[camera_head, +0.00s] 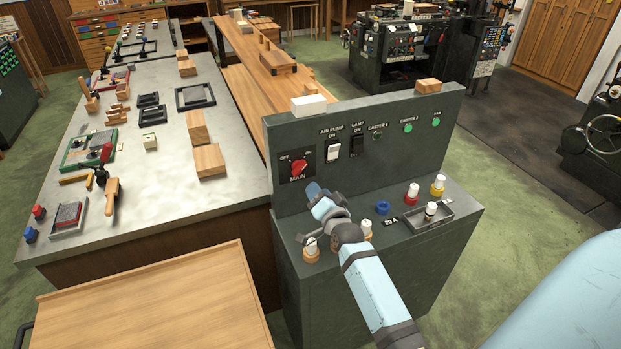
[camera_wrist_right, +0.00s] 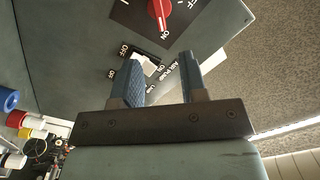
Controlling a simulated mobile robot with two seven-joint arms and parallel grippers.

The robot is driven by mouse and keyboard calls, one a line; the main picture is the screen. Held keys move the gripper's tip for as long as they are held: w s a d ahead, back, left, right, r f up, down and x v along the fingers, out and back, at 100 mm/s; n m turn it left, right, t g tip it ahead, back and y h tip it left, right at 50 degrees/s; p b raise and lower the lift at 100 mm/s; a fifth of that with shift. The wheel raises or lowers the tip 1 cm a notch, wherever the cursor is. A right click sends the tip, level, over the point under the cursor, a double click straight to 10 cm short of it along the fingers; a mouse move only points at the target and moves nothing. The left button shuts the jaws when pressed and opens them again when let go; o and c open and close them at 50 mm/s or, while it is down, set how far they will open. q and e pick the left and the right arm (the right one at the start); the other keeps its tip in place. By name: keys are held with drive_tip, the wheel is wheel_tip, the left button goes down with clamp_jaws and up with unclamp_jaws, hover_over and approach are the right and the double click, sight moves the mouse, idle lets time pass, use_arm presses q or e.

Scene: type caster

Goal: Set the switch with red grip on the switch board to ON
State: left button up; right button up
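The switch board (camera_head: 385,125) is a dark grey upright panel. Its MAIN switch has a red grip (camera_head: 299,167) on a black plate, at the panel's left end, with OFF at its upper left and ON at its upper right. The red grip also shows at the top of the right wrist view (camera_wrist_right: 158,12), with one end beside the ON label. My right gripper (camera_head: 313,190) is just below and in front of the MAIN switch, apart from the grip. In the right wrist view its two blue fingers (camera_wrist_right: 160,75) are spread with nothing held between them. My left gripper is out of view.
The white AIR PUMP switch (camera_head: 333,148) and black LAMP switch (camera_head: 357,145) are right of MAIN. Several capped pegs and a small tray (camera_head: 428,217) stand on the lower ledge. A white block (camera_head: 308,105) sits on the panel top. A cluttered workbench (camera_head: 160,190) adjoins at left.

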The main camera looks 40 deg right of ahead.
drive_tip(key=shift+v, duration=1.5)
drive_tip(key=s+a+f+n+g+y, duration=0.3)
drive_tip(key=s+a+f+n, duration=0.4)
drive_tip(key=s+a, duration=0.3)
drive_tip(key=s+a+f+n+g+y, duration=0.3)
drive_tip(key=s+a+f+n, duration=0.4)
drive_tip(key=s, duration=0.7)
drive_tip(key=a+f, duration=0.2)
drive_tip(key=a, duration=0.1)
drive_tip(key=shift+s+a+f+g+y, duration=0.25)
drive_tip(key=shift+f+g+y, duration=0.1)
drive_tip(key=shift+g+y, duration=0.05)
